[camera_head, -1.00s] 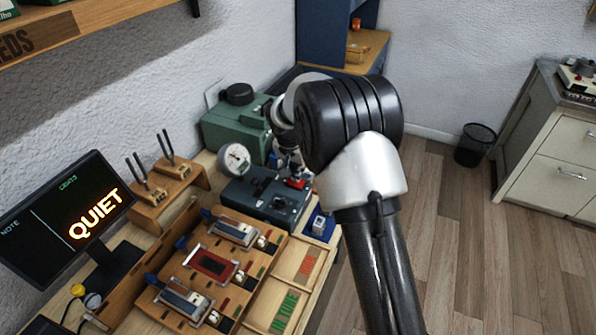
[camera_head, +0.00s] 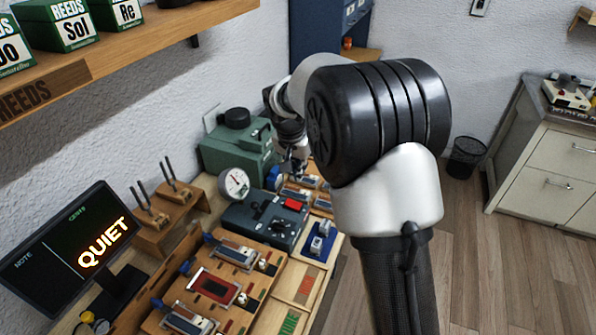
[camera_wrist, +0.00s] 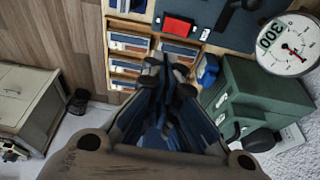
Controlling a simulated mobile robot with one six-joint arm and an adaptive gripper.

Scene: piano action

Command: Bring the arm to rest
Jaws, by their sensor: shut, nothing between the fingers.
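My arm rises from the lower right in the head view, and its black and white elbow fills the middle. My gripper (camera_head: 297,172) hangs at the far end of the arm, small and partly hidden by its own wrist, beside the green machine (camera_head: 236,150). In the wrist view my gripper (camera_wrist: 168,72) points at the bench, its fingers together with nothing held. It is above the bench near a rack of reed plates (camera_wrist: 128,62), apart from it as far as I can tell.
A dial gauge (camera_head: 234,184) and a dark blue device with a red block (camera_head: 293,204) stand near the gripper. A wooden fixture board (camera_head: 214,285), tuning forks (camera_head: 172,183) and a monitor reading QUIET (camera_head: 70,250) are at left. A shelf (camera_head: 120,50) overhangs.

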